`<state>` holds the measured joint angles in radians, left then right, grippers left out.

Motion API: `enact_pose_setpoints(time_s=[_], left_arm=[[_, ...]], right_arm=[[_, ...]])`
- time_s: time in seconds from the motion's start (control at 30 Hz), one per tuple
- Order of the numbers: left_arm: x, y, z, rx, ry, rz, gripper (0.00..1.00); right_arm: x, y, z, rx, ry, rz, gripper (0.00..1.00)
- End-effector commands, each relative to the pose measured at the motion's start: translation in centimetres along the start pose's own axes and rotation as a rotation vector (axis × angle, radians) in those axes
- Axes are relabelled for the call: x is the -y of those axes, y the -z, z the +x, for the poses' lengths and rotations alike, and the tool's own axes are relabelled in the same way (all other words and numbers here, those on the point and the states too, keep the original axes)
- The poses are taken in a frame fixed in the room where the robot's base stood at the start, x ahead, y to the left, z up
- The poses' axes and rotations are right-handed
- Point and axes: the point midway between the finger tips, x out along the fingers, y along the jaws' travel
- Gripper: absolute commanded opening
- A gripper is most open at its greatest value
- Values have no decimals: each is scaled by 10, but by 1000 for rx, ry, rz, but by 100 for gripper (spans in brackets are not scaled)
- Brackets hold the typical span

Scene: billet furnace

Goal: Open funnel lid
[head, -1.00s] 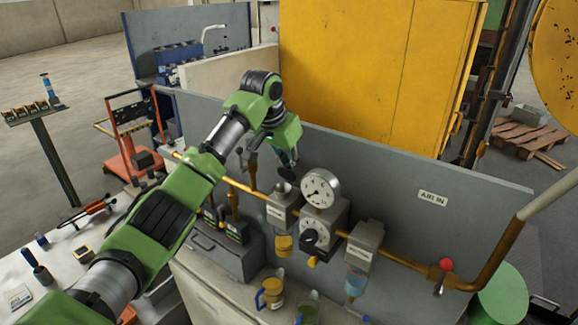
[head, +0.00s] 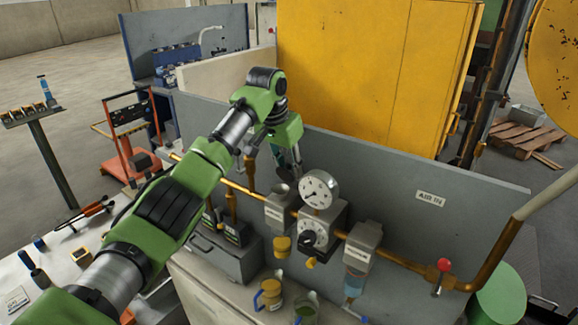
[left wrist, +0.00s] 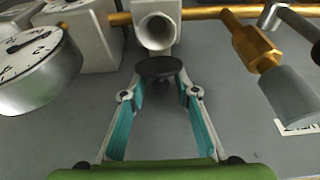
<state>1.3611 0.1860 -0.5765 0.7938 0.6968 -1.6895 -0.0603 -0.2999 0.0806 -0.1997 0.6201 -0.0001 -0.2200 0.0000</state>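The funnel (head: 281,189) is a small pale cup on the grey block left of the gauge; its round mouth shows uncovered in the left wrist view (left wrist: 157,32). The lid is a dark round disc (left wrist: 158,68), below the mouth in that view and apart from its opening. My left gripper (head: 287,172) reaches down over the panel by the funnel. In the left wrist view its two teal-padded fingers (left wrist: 160,80) are spread, with the lid by their tips; I cannot tell whether they touch it. My right gripper is out of view.
A white gauge (head: 319,189) and a dial block (head: 314,231) stand close right of the funnel. A copper pipe (head: 400,262) runs along the grey panel (head: 440,195). A yellow furnace door (head: 370,75) is behind. Cups stand on the bench below.

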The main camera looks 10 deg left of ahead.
Motion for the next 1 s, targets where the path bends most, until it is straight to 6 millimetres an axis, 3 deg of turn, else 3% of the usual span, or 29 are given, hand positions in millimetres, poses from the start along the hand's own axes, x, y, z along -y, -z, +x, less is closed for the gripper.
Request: enact_pose_setpoints(time_s=[0.43, 0.8, 1.0], left_arm=[[0, 2, -11, -6, 1, 0, 31], [0, 2, -85, -6, 1, 1, 31], [0, 2, -113, -3, 0, 0, 31]], right_arm=[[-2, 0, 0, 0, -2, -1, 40], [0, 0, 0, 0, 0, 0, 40], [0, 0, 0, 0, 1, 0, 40]])
